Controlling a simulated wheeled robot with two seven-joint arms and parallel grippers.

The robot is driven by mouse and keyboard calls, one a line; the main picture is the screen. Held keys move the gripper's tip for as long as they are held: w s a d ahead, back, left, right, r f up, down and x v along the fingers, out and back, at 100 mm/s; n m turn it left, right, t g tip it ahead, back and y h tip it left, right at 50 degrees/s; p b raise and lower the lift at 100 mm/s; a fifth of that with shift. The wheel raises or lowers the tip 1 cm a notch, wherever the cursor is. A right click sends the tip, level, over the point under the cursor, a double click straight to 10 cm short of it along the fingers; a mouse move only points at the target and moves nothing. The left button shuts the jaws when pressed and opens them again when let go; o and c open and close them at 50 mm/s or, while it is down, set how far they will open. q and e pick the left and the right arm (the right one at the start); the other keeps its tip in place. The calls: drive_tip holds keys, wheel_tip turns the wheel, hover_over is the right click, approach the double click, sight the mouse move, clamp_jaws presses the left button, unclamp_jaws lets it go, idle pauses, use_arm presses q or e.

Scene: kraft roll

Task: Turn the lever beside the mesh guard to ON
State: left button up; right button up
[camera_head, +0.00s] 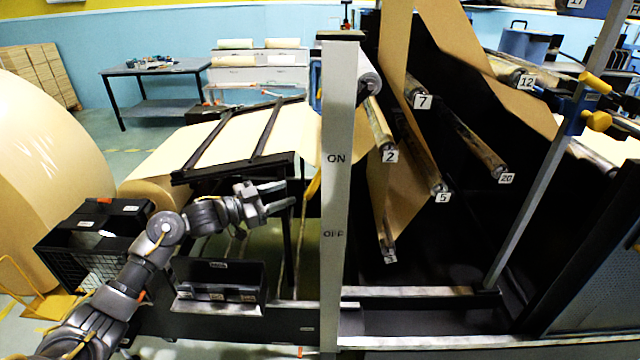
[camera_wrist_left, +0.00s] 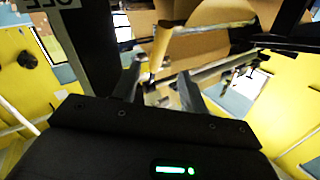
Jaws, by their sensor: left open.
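A pale upright post (camera_head: 332,270) stands mid-picture in the head view, with an ON label (camera_head: 336,158) above an OFF label (camera_head: 333,234). A narrow yellow piece (camera_head: 314,186) shows at the post's left edge between the labels; it may be the lever, but the post hides part of it. My left gripper (camera_head: 288,197) is open and empty, left of the post and pointing right towards it. In the left wrist view its two fingers (camera_wrist_left: 160,75) are apart with nothing clearly between them. Which part is the mesh guard, I cannot tell for sure. My right gripper is out of view.
Dark rails (camera_head: 262,130) lie just above my left gripper. A black open box (camera_head: 218,283) is below it. Numbered rollers (camera_head: 440,188) with brown paper fill the right side. A perforated panel (camera_head: 602,290) stands far right. A large paper roll (camera_head: 45,170) is at left.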

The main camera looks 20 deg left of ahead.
sight(312, 182)
use_arm(q)
drive_tip(key=p+x, duration=0.2)
drive_tip(key=x, duration=0.7)
drive_tip(key=shift+w+d+f, duration=0.1)
drive_tip(key=shift+w+d, duration=0.3)
drive_tip(key=shift+d, duration=0.05)
clamp_jaws()
